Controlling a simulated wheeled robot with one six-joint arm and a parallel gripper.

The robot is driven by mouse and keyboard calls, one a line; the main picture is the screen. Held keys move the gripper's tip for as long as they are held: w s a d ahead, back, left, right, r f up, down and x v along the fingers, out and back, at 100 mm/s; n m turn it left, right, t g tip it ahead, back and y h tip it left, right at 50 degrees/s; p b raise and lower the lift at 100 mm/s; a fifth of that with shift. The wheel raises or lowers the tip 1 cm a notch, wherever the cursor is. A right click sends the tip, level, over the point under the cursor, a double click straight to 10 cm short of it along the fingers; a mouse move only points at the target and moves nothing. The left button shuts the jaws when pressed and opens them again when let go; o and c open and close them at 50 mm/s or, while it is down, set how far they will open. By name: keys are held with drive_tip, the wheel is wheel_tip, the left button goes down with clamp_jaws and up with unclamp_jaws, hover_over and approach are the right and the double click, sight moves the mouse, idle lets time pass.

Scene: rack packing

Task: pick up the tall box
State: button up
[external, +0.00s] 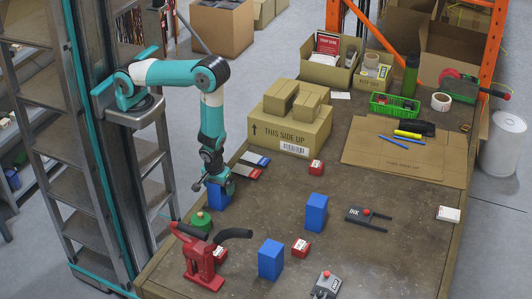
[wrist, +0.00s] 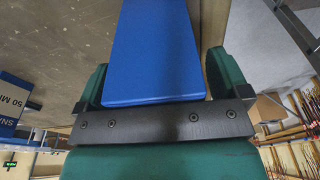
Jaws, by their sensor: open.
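A tall blue box (external: 217,197) stands at the left edge of the table, partly hidden by my gripper (external: 218,182). In the wrist view the blue box (wrist: 155,50) lies between the two green fingers of my gripper (wrist: 157,78). A gap shows at the left finger and a thinner one at the right. My gripper is open around the box's top part. Two more tall blue boxes stand upright, one near the table's middle (external: 316,212) and one nearer the front (external: 271,259).
A carton (external: 290,130) stands behind. Small red-white boxes (external: 316,167) are scattered about.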

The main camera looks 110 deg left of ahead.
drive_tip(key=c, duration=1.2)
